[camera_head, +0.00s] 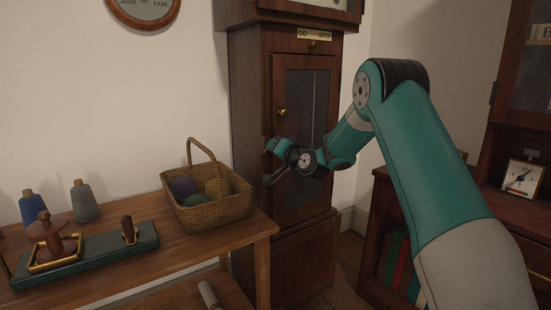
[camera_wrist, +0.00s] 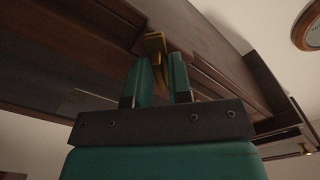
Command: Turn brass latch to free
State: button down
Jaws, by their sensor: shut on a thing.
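A brass latch (camera_wrist: 155,42) shows in the wrist view against the dark wooden edge of the tall case. My gripper (camera_wrist: 163,70) has its two teal fingers on either side of the latch's brass part and is shut on it. In the head view my arm reaches to the tall case's narrow door (camera_head: 305,130); the latch is hidden there behind my wrist and gripper. I cannot tell the latch's exact angle.
A round brass knob (camera_head: 283,113) sits on the door above my wrist. A GO/STOP plate (camera_head: 314,35) is higher up. A wicker basket (camera_head: 212,212) with yarn stands on the wooden table (camera_head: 180,262) at left.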

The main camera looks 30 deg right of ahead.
jog(key=shift+f+n+b, duration=0.15)
jog(key=shift+n+b, duration=3.9)
jog(key=shift+n, duration=0.05)
jog(key=c, duration=1.2)
grip_release()
jog(key=shift+c, duration=0.2)
jog(key=s, duration=1.7)
jog(key=shift+s+d, duration=0.25)
jog(key=shift+d, duration=0.05)
